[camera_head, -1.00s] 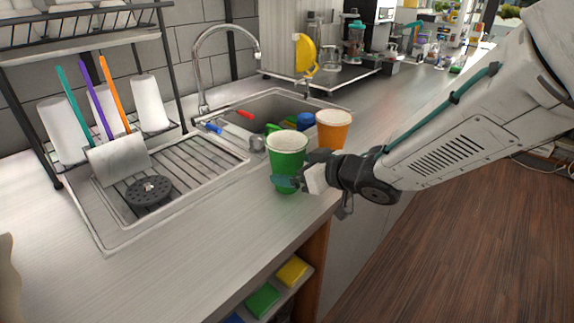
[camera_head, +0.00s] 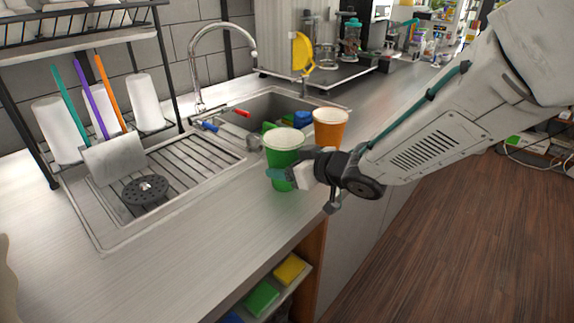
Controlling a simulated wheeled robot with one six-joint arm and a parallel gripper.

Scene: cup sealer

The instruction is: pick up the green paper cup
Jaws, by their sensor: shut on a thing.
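The green paper cup (camera_head: 284,161) stands upright at the counter's front edge, right of the drainboard. My gripper (camera_head: 289,176) comes in from the right and is shut on the cup's lower half. One finger shows across the cup's front; the other is hidden. I cannot tell whether the cup's base touches the counter.
An orange paper cup (camera_head: 330,128) stands just behind and right of the green one. The sink (camera_head: 262,105) with several colored items lies behind. A dish rack (camera_head: 165,60) stands at the left. The counter (camera_head: 190,245) is clear in front.

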